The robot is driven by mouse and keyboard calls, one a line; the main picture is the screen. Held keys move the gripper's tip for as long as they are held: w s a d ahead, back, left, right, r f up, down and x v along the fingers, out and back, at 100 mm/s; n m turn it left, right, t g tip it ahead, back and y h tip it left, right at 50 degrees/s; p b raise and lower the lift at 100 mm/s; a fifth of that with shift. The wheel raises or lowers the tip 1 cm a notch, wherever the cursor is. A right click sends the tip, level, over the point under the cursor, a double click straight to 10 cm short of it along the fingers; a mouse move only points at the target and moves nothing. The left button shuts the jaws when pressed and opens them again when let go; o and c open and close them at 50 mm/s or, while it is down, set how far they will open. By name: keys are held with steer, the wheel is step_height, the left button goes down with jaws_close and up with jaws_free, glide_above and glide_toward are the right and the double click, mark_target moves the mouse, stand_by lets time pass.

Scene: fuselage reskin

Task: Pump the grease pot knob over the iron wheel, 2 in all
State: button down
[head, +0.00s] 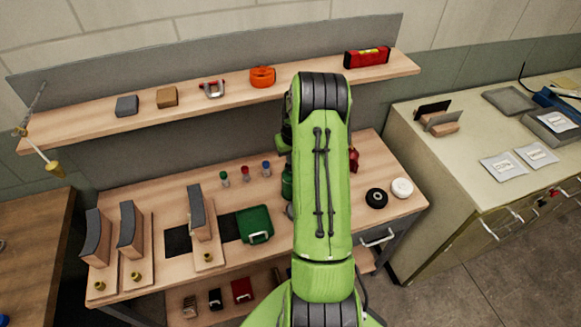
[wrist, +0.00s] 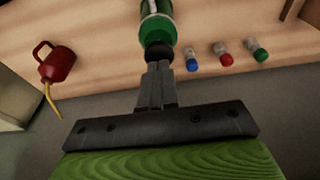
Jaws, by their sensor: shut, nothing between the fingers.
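The green grease pot (wrist: 157,27) is at the top of the wrist view, with its dark round knob (wrist: 158,51) facing my gripper. In the head view the pot (head: 287,183) is mostly hidden behind my green arm. My gripper (wrist: 156,66) is shut and empty. Its fingertips are at the knob; I cannot tell whether they touch it. A black wheel (head: 376,198) with a pale hub lies on the bench to the right of my arm, beside a white wheel (head: 402,187). Which one is iron is not certain. My gripper is hidden in the head view.
A red oil can (wrist: 57,65) stands near the pot. Several small capped bottles (head: 245,173) stand on the bench, left of my arm. A green case (head: 254,224) and upright curved panels (head: 130,229) are further left. A shelf (head: 190,111) runs above the bench.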

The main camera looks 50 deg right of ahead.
steer(key=shift+f+b, duration=0.65)
steer(key=shift+f, duration=0.25)
steer(key=shift+r+p, duration=0.75)
steer(key=shift+r, duration=0.5)
steer(key=shift+f, duration=0.2)
steer(key=shift+f+b, duration=1)
steer(key=shift+b, duration=0.05)
steer(key=shift+r, duration=0.15)
steer(key=shift+r+p, duration=0.7)
steer(key=shift+r, duration=0.3)
steer(key=shift+r, duration=0.1)
